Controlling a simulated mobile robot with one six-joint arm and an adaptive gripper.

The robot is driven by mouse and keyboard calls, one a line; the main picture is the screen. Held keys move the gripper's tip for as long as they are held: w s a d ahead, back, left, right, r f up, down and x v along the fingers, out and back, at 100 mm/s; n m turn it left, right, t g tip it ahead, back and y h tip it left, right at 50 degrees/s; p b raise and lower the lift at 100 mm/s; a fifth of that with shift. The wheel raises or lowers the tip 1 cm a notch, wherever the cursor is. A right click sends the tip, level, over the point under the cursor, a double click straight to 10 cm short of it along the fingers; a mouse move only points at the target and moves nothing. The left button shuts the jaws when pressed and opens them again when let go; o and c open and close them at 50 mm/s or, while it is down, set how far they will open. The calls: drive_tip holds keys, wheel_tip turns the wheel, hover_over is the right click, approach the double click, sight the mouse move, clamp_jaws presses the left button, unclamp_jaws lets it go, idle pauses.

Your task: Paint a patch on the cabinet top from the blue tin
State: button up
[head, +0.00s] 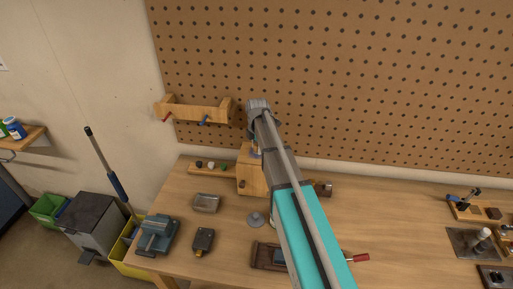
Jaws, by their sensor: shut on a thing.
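A small wooden cabinet (249,178) with a dark knob stands at the back of the workbench. A small bluish-grey spot (255,151) shows on its top beside my arm; I cannot tell if it is paint, a tin or part of a tool. My gripper (252,129) is above the cabinet top, mostly hidden behind my grey wrist. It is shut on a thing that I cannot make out. I cannot make out a blue tin for certain.
A wooden rack (197,111) hangs on the pegboard (350,80), left of my wrist. A strip with small knobs (209,168), a metal tray (206,202), a grey disc (256,218) and a blue vise (157,234) are on the workbench (390,210). Its right middle is clear.

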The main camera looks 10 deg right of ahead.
sight(248, 153)
drive_tip(key=shift+d, duration=0.15)
drive_tip(key=shift+s+d+f, duration=0.1)
drive_tip(key=shift+s+d, duration=0.25)
drive_tip(key=shift+d, duration=0.45)
drive_tip(key=shift+s+d, duration=0.35)
drive_tip(key=shift+d, duration=0.45)
drive_tip(key=shift+a, duration=0.15)
drive_tip(key=shift+w+a, duration=0.35)
drive_tip(key=shift+a, duration=0.35)
drive_tip(key=shift+w+a, duration=0.3)
drive_tip(key=shift+a, duration=0.6)
drive_tip(key=shift+w+a, duration=0.1)
drive_tip(key=shift+w+a, duration=0.3)
drive_tip(key=shift+a, duration=0.55)
drive_tip(key=shift+w+a, duration=0.3)
drive_tip(key=shift+a, duration=0.5)
